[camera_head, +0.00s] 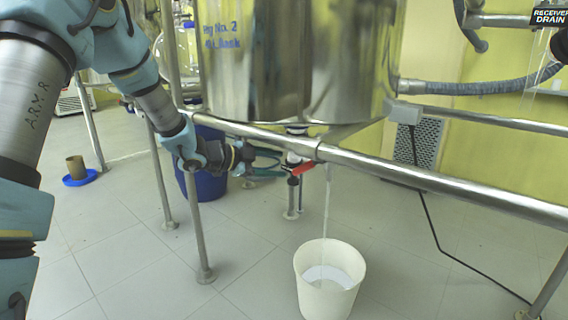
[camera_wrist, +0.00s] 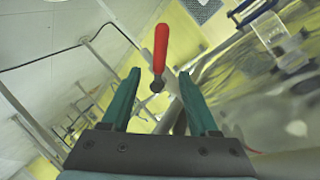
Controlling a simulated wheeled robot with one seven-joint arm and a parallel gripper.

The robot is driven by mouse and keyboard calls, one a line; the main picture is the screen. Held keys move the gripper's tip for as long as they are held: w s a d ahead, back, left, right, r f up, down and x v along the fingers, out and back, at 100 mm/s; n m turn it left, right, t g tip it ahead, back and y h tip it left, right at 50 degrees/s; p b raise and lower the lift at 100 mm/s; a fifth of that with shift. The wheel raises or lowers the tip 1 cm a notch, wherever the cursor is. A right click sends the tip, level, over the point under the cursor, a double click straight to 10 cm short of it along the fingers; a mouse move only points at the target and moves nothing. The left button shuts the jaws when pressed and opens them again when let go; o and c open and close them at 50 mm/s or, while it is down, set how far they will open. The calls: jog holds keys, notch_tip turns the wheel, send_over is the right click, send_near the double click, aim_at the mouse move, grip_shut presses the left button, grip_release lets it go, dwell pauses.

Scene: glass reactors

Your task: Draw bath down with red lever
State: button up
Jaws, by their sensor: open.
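The red lever (camera_head: 303,168) sits on a valve under the steel bath (camera_head: 300,60), just below the horizontal rail. In the wrist view the red lever (camera_wrist: 160,48) stands upright in the picture, its lower end near the gap between my fingertips. My gripper (camera_head: 282,163) is open, its teal fingers pointing at the lever from the left. In the wrist view my gripper (camera_wrist: 158,75) has the lever ahead of its fingers, and I cannot tell whether they touch it. A pale stream or tube (camera_head: 327,205) runs down to a white bucket (camera_head: 314,305) with whitish contents.
A steel rail (camera_head: 420,178) crosses in front of the bath, close above my gripper. A blue tub (camera_head: 205,182) stands behind my wrist. A black cable (camera_head: 430,215) hangs at right. A brown cylinder (camera_head: 76,166) stands on a blue dish at left. Floor around the bucket is clear.

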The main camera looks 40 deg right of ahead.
aim_at(309, 165)
jog(key=shift+c, duration=0.7)
jog(key=s+d+f+m+b, duration=0.1)
jog(key=f, duration=0.2)
jog(key=s+d+f+m+b, duration=0.1)
jog(key=s+f+b, duration=0.1)
jog(key=f, duration=0.1)
jog(key=s+d+f+t+h+b, duration=0.1)
jog(key=s+f, duration=0.1)
jog(key=f, duration=0.2)
jog(key=shift+f+m+b, duration=0.1)
jog(key=shift+m+b, duration=0.25)
jog(key=shift+m, duration=0.05)
jog(key=c, duration=0.8)
jog(key=f+m+t+b, duration=0.3)
jog(key=f+m, duration=0.1)
jog(key=shift+s+h, duration=0.4)
grip_shut()
jog(key=w+d+r+m+t+h+b, duration=0.25)
jog(key=d+r+m+b, duration=0.35)
jog(key=d, duration=0.3)
jog(key=shift+w+a+r+m+t+b, duration=0.3)
jog(key=shift+a+r, duration=0.15)
jog(key=shift+a, duration=0.3)
jog(key=shift+w+a+r+m+t+b, duration=0.2)
jog(key=shift+w+a+r+b, duration=0.15)
jog(key=shift+a, duration=0.35)
